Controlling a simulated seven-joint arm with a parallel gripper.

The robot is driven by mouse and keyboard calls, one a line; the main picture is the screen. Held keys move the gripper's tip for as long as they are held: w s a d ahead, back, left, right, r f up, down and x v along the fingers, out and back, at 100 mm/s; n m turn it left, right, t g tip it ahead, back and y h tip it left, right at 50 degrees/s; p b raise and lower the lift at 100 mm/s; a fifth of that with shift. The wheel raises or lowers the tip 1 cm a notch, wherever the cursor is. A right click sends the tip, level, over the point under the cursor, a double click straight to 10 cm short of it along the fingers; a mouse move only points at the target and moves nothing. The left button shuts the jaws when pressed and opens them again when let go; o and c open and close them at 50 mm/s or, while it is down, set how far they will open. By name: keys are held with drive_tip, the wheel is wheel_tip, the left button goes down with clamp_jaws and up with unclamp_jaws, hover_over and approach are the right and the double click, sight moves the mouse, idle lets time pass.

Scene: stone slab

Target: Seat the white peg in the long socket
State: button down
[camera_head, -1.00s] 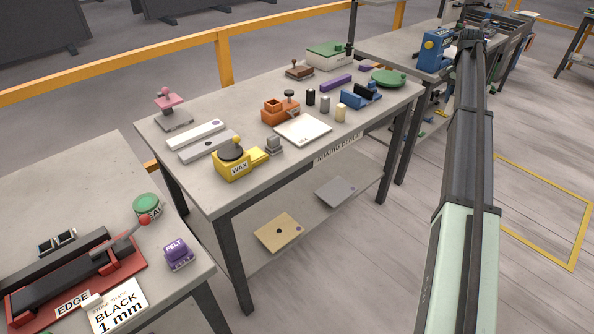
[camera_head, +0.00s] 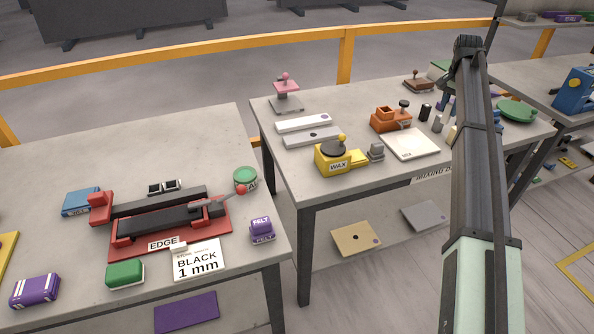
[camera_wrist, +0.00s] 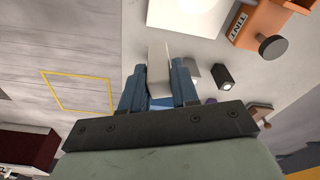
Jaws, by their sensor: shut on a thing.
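The white peg (camera_wrist: 158,78), a pale cream block, is between the two blue fingers of my gripper (camera_wrist: 157,88) in the wrist view. The gripper is shut on it. In the head view the peg (camera_head: 451,133) shows on the middle bench, just left of my arm, which hides most of the gripper. I cannot tell whether the peg has left the bench top. A black peg (camera_head: 425,112) and a grey peg (camera_head: 438,123) stand beside it; the black one also shows in the wrist view (camera_wrist: 225,77). I cannot make out which part is the long socket.
A white sheet (camera_head: 410,143) and an orange block with a square opening (camera_head: 388,119) lie left of the pegs. The yellow wax pot (camera_head: 336,158), two long bars (camera_head: 304,124) and a pink-topped stand (camera_head: 286,92) are farther left. A red-based tool (camera_head: 170,228) occupies the left bench.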

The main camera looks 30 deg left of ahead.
drive_tip(key=s+a+n, duration=0.2)
drive_tip(key=s+a, duration=0.4)
drive_tip(key=a, duration=0.8)
drive_tip(key=s+a+n, duration=0.2)
drive_tip(key=s+a, duration=0.4)
drive_tip(key=a, duration=0.9)
drive_tip(key=s+a+n, duration=0.2)
drive_tip(key=s+a, duration=0.4)
drive_tip(key=a, duration=0.8)
drive_tip(key=n+y, duration=0.2)
drive_tip(key=n, duration=0.8)
hover_over(174, 185)
drive_tip(key=shift+s+d+f+n+g, duration=0.1)
drive_tip(key=shift+s+f+n+g, duration=0.2)
drive_tip(key=shift+f+n, duration=1.9)
drive_tip(key=shift+s+d+f+n+g, duration=0.15)
drive_tip(key=shift+f+n+g, duration=0.3)
drive_tip(key=shift+f+n, duration=1.7)
drive_tip(key=shift+s+d+f+n+g, duration=0.2)
drive_tip(key=shift+f+n, duration=0.7)
drive_tip(key=shift+n, duration=2.55)
drive_tip(key=shift+f, duration=0.15)
drive_tip(key=c, duration=0.8)
unclamp_jaws()
drive_tip(key=shift+a, duration=0.1)
drive_tip(key=shift+c, duration=0.2)
